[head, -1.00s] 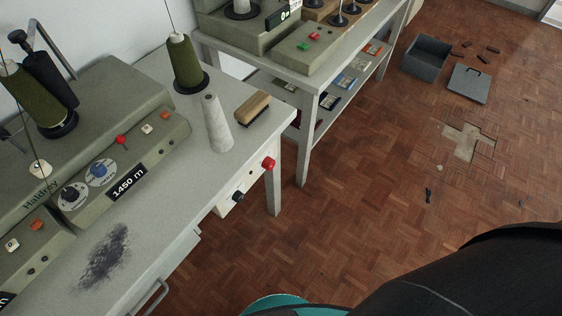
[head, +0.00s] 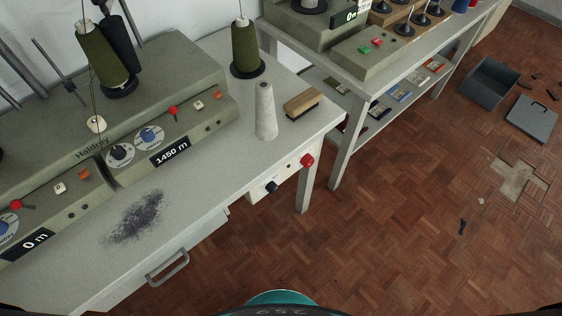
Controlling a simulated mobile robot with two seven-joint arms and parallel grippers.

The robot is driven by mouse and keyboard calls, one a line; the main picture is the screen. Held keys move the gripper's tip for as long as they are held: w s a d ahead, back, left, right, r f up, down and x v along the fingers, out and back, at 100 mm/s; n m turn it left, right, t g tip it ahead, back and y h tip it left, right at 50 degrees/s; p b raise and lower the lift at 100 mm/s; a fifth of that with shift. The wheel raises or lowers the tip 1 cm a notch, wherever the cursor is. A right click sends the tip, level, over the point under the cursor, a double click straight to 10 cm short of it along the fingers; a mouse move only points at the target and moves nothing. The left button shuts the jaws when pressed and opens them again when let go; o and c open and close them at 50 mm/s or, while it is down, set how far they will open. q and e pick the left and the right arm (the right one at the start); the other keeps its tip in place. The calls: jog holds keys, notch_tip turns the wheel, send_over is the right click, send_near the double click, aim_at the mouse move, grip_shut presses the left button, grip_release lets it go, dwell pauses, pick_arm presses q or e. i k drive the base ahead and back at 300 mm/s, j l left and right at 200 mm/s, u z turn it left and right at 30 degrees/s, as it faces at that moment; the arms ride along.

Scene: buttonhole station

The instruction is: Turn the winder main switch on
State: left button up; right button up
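The winder (head: 165,80) is a grey-green machine on a grey table, with displays reading "1450 m" and "0 m". Below the table's front edge, near its right end, a pale switch box (head: 289,178) carries a black knob (head: 271,187) and a red mushroom-shaped button (head: 306,160). The black knob looks like the main switch, but its marking and position are too small to read. Red toggle levers (head: 173,112) and round dials (head: 151,137) are on the winder's front panels. Neither of my grippers is in view.
A white thread cone (head: 265,112), a green thread cone (head: 246,50) and a wooden brush (head: 302,103) stand or lie near the table's right end. A drawer handle (head: 168,268) juts from the front. A second bench (head: 400,70) stands behind right. Floor in front is mostly clear.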

aim_at(307, 160)
jog(key=l+u, duration=0.15)
jog(key=l, duration=1.1)
jog(key=k+l+u, duration=0.15)
jog(key=l, duration=1.05)
